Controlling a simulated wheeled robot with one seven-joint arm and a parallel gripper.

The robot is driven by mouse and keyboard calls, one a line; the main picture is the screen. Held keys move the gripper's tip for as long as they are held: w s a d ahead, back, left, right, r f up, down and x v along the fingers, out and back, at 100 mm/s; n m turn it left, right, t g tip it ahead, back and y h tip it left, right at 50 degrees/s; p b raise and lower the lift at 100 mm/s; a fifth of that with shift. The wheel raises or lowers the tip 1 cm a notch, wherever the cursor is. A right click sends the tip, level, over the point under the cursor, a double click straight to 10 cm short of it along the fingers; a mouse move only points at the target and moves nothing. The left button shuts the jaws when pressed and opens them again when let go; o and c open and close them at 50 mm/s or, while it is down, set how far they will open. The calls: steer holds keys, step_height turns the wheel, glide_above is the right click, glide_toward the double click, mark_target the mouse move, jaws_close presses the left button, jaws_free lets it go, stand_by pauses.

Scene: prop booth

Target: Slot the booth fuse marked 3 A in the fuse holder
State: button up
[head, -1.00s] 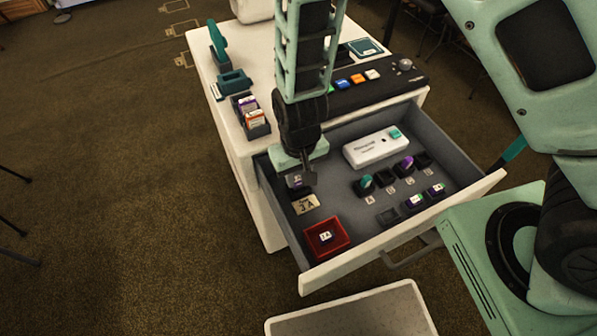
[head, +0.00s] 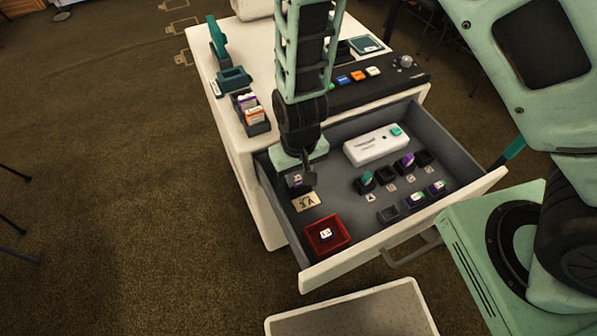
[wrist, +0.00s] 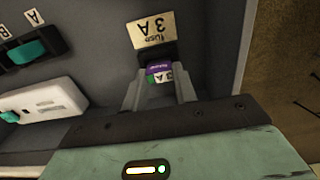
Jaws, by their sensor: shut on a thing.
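My gripper (wrist: 159,91) is shut on a small fuse (wrist: 160,73) with a purple, white and green body marked "3 A". The fuse also shows under my gripper (head: 300,181) in the head view. Directly beyond the fuse in the wrist view is the black fuse holder (wrist: 158,53), beside a cream label (wrist: 149,30) reading "Fuse 3 A". The fuse is at the holder, but I cannot tell how far into it the fuse sits. The label (head: 306,202) also shows on the drawer floor in the head view.
The open grey drawer (head: 355,217) holds a red tray (head: 313,245) with a small white marked piece, a white box (head: 376,146) and several black sockets, some with coloured pieces. A teal holder (head: 235,78) and a control panel (head: 385,88) stand on the cabinet top.

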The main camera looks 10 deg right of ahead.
steer(key=shift+f, duration=0.1)
steer(key=shift+f, duration=0.25)
stand_by(0.3)
steer(key=o, duration=1)
steer(key=shift+r+p, duration=3.25)
steer(key=shift+r, duration=0.3)
